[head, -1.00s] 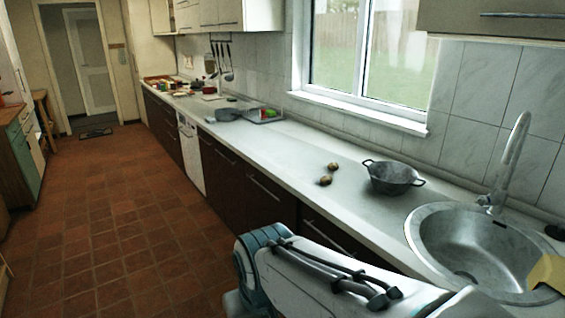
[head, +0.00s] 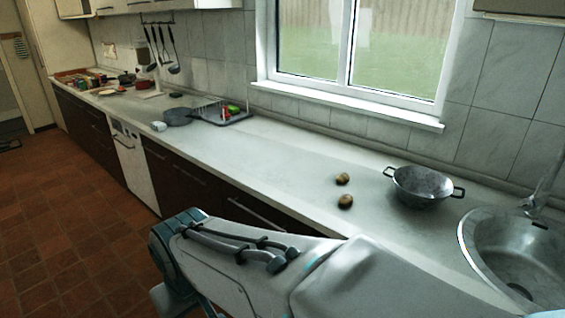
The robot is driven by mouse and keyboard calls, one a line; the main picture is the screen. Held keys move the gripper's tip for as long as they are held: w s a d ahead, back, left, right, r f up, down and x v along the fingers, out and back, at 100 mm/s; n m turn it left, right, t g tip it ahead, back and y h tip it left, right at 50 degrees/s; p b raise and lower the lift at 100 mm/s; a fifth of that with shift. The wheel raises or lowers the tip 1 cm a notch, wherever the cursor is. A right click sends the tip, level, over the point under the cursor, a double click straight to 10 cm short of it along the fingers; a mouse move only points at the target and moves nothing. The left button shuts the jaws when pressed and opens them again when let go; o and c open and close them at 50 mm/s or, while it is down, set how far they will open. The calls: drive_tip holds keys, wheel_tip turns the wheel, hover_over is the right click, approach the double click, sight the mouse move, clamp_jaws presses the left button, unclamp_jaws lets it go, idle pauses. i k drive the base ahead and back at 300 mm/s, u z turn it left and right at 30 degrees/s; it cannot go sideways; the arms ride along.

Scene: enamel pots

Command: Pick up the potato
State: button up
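Two small brown potatoes lie close together on the white counter in the head view. One potato (head: 345,202) is nearer to me, and the other potato (head: 343,179) is just behind it. Both lie to the left of a grey two-handled colander and appear apart from it. My white arm crosses the bottom of the view, in front of the counter. My gripper is not in view, so I cannot see whether it holds anything.
The grey colander (head: 422,187) stands right of the potatoes, beside the sink (head: 515,250). A drying rack (head: 222,116) and a grey pan (head: 178,117) are farther left. The counter (head: 270,165) is bare between rack and potatoes.

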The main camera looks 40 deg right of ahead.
sight(343, 178)
drive_tip(key=z, duration=0.6)
drive_tip(key=i, duration=0.9)
drive_tip(key=z, duration=1.45)
drive_tip(key=i, duration=0.45)
drive_tip(key=z, duration=0.4)
